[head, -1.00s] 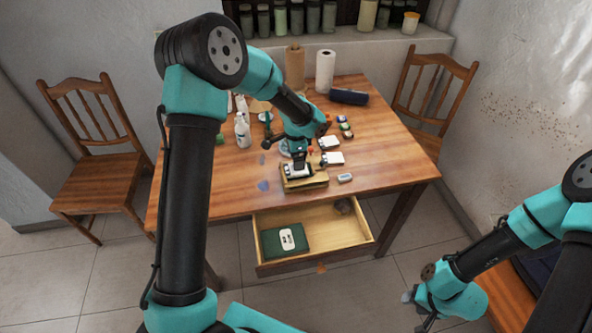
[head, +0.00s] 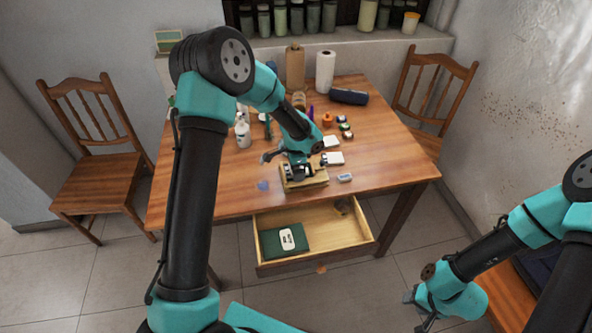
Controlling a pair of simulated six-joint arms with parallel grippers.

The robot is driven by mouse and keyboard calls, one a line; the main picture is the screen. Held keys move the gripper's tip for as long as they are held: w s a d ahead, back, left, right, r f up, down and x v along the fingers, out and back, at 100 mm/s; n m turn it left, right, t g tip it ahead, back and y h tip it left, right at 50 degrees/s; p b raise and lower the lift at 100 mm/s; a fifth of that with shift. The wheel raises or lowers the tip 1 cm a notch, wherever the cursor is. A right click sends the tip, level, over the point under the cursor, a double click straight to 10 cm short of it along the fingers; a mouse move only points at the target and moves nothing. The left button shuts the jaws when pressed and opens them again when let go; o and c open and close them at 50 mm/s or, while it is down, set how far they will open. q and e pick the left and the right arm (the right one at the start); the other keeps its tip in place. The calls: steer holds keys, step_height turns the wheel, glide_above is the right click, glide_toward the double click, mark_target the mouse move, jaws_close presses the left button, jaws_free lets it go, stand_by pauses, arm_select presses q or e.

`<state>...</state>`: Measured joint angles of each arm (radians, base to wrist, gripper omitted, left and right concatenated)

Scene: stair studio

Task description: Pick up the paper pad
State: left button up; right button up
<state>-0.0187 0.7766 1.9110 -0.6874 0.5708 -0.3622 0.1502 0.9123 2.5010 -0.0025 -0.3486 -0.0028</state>
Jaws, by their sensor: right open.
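Two small white pad-like blocks lie near the middle of the table, one nearer (head: 333,158) and one farther back (head: 331,142); I cannot tell which is the paper pad. My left gripper (head: 297,174) is low over a shallow wooden tray (head: 318,181) near the table's front edge. Its fingers are dark and small, and the arm hides part of what is under them, so its opening is unclear. My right gripper (head: 414,304) is open, low at the right, away from the table, with nothing visible in it.
An open drawer (head: 328,237) juts from the table's front, holding a green book-like item (head: 275,241). A grey eraser-like block (head: 344,177) lies right of the tray. Bottles, paper rolls and a dark pouch (head: 348,97) stand farther back. The table's right front is clear.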

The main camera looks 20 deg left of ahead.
arm_select(q)
steer(key=c, duration=1)
steer(key=shift+r, duration=0.75)
step_height(320, 180, up, 2)
steer(key=s+d, duration=0.2)
steer(key=s, duration=0.3)
steer(key=s+d+r, duration=0.1)
steer(key=s+d, duration=0.1)
steer(key=s, duration=0.3)
steer(key=s+d, duration=0.2)
steer(key=s, duration=0.2)
steer(key=shift+s+r, duration=0.25)
steer(key=shift+s, duration=0.15)
